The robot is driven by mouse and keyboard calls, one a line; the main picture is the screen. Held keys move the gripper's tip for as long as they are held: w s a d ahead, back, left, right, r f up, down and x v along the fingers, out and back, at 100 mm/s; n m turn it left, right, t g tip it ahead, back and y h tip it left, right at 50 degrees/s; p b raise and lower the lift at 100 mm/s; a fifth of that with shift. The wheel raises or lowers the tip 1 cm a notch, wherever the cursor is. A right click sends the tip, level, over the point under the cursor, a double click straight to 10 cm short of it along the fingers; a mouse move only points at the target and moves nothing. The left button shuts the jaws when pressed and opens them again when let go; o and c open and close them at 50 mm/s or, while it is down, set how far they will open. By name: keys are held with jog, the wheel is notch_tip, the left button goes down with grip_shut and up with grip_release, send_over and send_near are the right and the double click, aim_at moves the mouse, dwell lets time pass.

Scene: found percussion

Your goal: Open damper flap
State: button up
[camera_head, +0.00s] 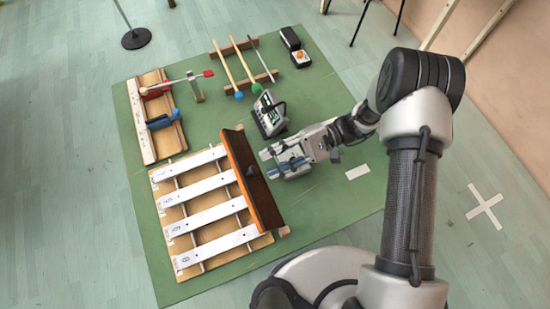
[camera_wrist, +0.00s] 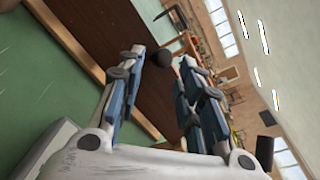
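The damper flap (camera_head: 252,182) is a long brown board standing on edge, tilted, along the right side of a set of pale bars (camera_head: 205,193). A dark knob (camera_head: 251,171) sits on its face. In the wrist view the flap (camera_wrist: 110,35) runs diagonally, and the dark round knob (camera_wrist: 163,58) shows between my fingertips. My gripper (camera_head: 268,163) is open and empty, just right of the flap, fingers pointing at it. It also shows in the wrist view (camera_wrist: 164,60). I cannot tell whether either finger touches the knob.
A wooden frame with red and blue clamps (camera_head: 162,122) lies at the upper left of the green mat (camera_head: 215,115). Mallets (camera_head: 230,70) rest on a rack. A small display device (camera_head: 269,115) stands close behind my gripper. A box with an orange button (camera_head: 300,58) is farther back.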

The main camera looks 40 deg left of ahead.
jog(key=shift+o, duration=0.5)
jog(key=v, duration=1.2)
